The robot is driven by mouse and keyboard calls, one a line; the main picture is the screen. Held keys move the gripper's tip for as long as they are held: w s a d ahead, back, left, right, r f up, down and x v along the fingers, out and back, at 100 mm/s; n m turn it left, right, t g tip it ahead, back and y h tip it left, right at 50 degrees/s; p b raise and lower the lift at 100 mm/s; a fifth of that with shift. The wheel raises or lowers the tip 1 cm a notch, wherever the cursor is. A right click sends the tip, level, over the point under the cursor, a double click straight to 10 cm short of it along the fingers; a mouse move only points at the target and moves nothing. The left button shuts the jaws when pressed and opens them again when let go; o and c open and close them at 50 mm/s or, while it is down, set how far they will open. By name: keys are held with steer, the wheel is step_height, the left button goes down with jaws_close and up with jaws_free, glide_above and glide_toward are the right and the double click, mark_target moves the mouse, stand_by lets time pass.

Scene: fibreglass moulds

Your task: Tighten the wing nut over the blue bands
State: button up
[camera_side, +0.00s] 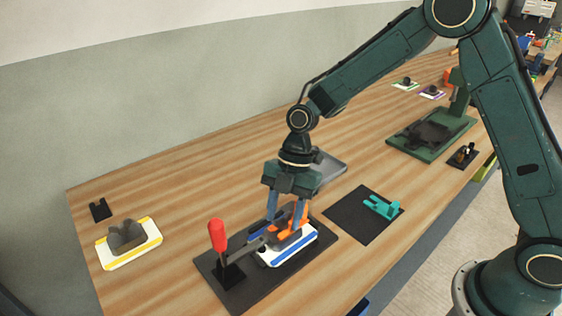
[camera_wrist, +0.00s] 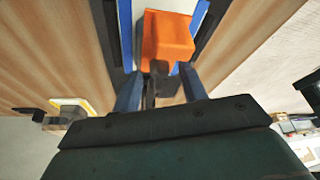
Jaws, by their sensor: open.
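The white mould (camera_side: 312,243) with blue bands lies on a dark base plate (camera_side: 236,300). In the wrist view a blue band (camera_wrist: 126,35) runs on each side of an orange part (camera_wrist: 166,38). The orange part (camera_side: 283,229) sits over the mould in the side view; its wing nut shape is not clear. My gripper (camera_side: 285,218) points down over the mould, with its blue fingers open and close to the orange part. In the wrist view my gripper (camera_wrist: 160,80) has a dark bar between its fingers. Whether the fingers touch anything is unclear.
A red-handled clamp (camera_side: 217,237) stands upright at the left of the plate. A teal part (camera_side: 381,207) lies on a black mat (camera_side: 345,222) to the right. A yellow-banded mould (camera_side: 130,245) is far left. A grey tray (camera_side: 328,172) and green fixture (camera_side: 432,140) are behind.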

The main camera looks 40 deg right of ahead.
jaws_close()
